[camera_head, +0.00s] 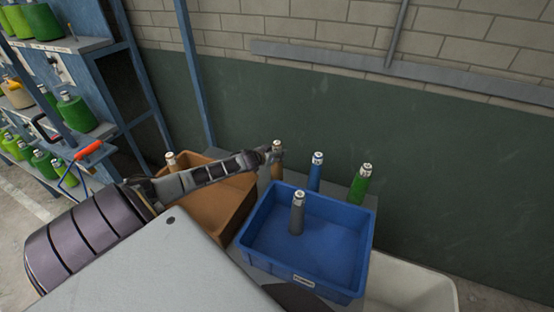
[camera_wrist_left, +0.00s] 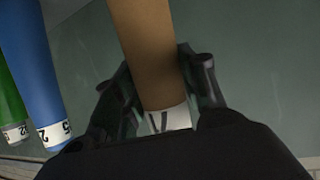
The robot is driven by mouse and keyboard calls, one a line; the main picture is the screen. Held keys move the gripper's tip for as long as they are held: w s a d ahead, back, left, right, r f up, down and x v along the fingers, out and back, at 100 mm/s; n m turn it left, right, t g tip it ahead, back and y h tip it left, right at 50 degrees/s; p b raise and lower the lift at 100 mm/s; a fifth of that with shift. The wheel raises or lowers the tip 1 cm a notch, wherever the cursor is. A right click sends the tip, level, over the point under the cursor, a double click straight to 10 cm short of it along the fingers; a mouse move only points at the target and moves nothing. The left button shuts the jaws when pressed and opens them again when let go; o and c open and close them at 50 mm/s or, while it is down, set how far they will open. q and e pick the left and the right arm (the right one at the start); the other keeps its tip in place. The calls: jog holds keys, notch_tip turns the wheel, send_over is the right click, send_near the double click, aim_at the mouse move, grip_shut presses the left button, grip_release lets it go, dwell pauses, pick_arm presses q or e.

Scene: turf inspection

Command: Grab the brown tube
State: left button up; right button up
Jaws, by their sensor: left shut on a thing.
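The brown tube (camera_head: 277,168) stands upright behind the blue and brown bins, with a white labelled top. My left gripper (camera_head: 271,154) reaches it from the left in the head view and is shut on it near its top. In the left wrist view the brown tube (camera_wrist_left: 148,50) runs between the two fingers of the left gripper (camera_wrist_left: 158,92), its white band close to the palm. Whether its lower end touches the surface is hidden behind the blue bin. My right gripper is not in view.
A blue tube (camera_head: 316,172) and a green tube (camera_head: 361,184) stand right of the brown one. A grey tube (camera_head: 297,213) stands in the blue bin (camera_head: 318,284). A brown bin (camera_head: 233,204) lies under my left arm. Shelves (camera_head: 95,45) with green containers stand left.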

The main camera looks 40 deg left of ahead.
aim_at(277, 142)
pick_arm(q)
jog(key=shift+c, duration=0.7)
jog(key=shift+r, duration=0.1)
notch_tip(277, 142, up, 9)
jog(key=shift+f, duration=0.1)
jog(key=shift+r, duration=0.5)
